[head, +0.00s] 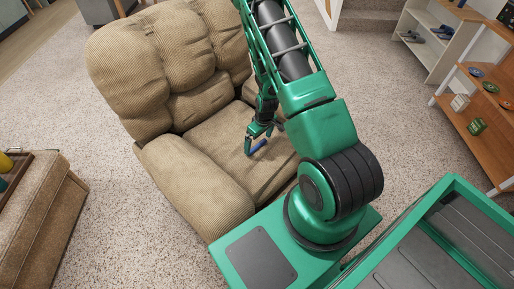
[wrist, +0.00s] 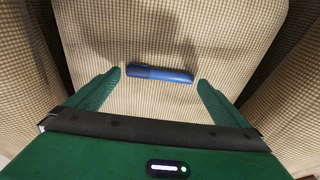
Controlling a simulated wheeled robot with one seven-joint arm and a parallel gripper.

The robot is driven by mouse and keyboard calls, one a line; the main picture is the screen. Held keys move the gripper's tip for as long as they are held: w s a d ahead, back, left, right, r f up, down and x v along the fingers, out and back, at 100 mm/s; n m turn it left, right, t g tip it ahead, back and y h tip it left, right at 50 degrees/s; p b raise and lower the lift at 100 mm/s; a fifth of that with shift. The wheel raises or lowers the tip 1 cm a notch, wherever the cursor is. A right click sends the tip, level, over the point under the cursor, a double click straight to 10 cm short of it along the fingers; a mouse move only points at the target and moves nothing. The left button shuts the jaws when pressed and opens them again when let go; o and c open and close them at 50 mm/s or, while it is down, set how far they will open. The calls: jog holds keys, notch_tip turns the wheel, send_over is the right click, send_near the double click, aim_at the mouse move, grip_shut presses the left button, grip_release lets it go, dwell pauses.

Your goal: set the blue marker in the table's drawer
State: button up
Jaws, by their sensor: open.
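The blue marker (wrist: 160,73) lies on the seat of a tan corduroy armchair, between and just ahead of my two fingertips in the wrist view. In the head view the marker (head: 258,147) shows on the seat cushion beside my gripper (head: 264,143). My gripper is open and empty, reaching down over the seat, and it also shows in the wrist view (wrist: 160,82). I cannot tell whether the fingers touch the cushion. I do not make out the table's drawer in either view.
The armchair (head: 165,85) has a tall back and thick arms around the seat. A brown ottoman (head: 50,215) with a tray stands at the left. Shelves (head: 480,90) with small items stand at the right. Open carpet lies between.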

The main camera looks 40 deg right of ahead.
aim_at(257, 147)
jog(key=shift+w+f, duration=0.15)
jog(key=shift+f, duration=1.05)
jog(key=shift+c, duration=0.3)
jog(key=c, duration=0.7)
jog(key=shift+c, duration=0.2)
jog(key=shift+r, duration=0.15)
